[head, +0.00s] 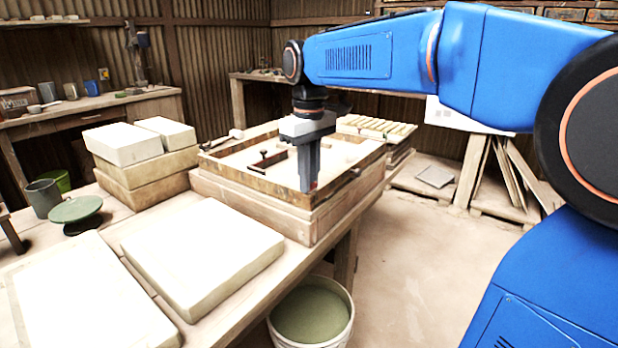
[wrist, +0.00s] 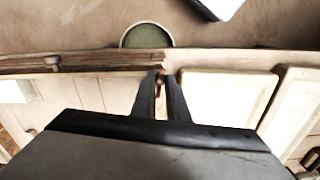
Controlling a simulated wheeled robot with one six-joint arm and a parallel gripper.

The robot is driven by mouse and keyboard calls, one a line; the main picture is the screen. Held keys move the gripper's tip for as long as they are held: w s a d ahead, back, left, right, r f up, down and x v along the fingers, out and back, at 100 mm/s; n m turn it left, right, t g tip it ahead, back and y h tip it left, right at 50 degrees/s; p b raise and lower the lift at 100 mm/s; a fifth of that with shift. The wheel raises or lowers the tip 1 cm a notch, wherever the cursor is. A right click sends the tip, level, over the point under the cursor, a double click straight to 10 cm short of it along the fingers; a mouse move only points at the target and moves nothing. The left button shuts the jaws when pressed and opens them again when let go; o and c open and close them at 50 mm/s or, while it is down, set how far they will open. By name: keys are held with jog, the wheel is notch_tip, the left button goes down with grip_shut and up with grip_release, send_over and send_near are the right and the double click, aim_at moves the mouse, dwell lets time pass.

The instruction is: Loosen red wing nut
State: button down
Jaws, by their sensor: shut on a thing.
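My gripper (head: 309,188) points straight down at the near right corner of the wooden tile press frame (head: 250,190). A small bit of red, the red wing nut (head: 314,184), shows at its fingertips. In the wrist view the two dark fingers of my gripper (wrist: 161,78) close together at the frame's edge, with a small reddish spot of the wing nut (wrist: 161,71) between their tips. My gripper is shut on the wing nut. The fingers hide most of it, so its turn and its thread cannot be seen.
A dark red-handled tool (head: 268,160) lies inside the frame. Pale slabs (head: 205,255) lie on the bench in front. Stacked blocks (head: 140,150) stand to the left. A bucket of green liquid (head: 312,312) stands on the floor below. The floor at right is mostly clear.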

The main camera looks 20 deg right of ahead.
jog(key=shift+n, duration=0.8)
jog(key=c, duration=1.7)
grip_release()
notch_tip(320, 180, up, 17)
jog(key=shift+r, duration=0.2)
